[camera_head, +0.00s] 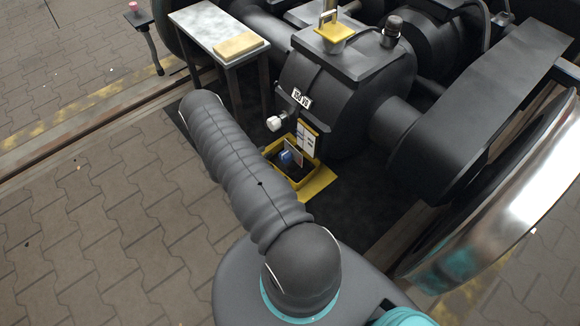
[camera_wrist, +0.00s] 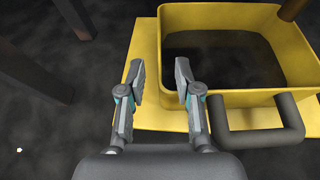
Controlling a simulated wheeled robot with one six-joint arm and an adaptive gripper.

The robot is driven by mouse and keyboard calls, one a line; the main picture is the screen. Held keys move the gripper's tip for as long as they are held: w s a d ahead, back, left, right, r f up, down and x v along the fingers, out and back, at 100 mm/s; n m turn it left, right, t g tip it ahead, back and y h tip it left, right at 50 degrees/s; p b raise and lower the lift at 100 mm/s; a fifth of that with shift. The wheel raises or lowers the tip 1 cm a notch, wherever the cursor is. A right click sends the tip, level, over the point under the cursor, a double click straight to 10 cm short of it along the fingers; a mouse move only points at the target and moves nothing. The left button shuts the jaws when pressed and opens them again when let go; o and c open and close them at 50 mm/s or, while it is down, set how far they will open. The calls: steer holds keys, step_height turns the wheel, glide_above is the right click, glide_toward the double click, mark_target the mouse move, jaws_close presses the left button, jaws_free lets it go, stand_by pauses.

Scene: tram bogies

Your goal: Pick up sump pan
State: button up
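The sump pan is a yellow open-topped box with dark contents. In the head view the sump pan (camera_head: 281,173) sits on the floor under the dark gear housing, partly behind my arm. In the wrist view the sump pan (camera_wrist: 250,98) fills the upper right, with a thick dark loop handle (camera_wrist: 259,137) on its near side. My gripper (camera_wrist: 161,80) is open and empty, with its fingers left of the handle and over the near left side of the pan. Whether a finger touches the pan I cannot tell. My gripper is not clearly seen in the head view.
A yellow plate (camera_wrist: 148,50) lies under the pan. The gear housing (camera_head: 345,95) stands close above it, with a white-capped fitting (camera_head: 274,123) over the pan. A small table (camera_head: 205,32) with a tan block (camera_head: 239,45) stands behind. Paved floor (camera_head: 90,230) is clear at left.

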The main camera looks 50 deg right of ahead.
mark_target(273, 149)
steer(key=shift+x, duration=2.85)
steer(key=shift+r, duration=0.1)
steer(key=shift+c, duration=0.2)
jaws_close()
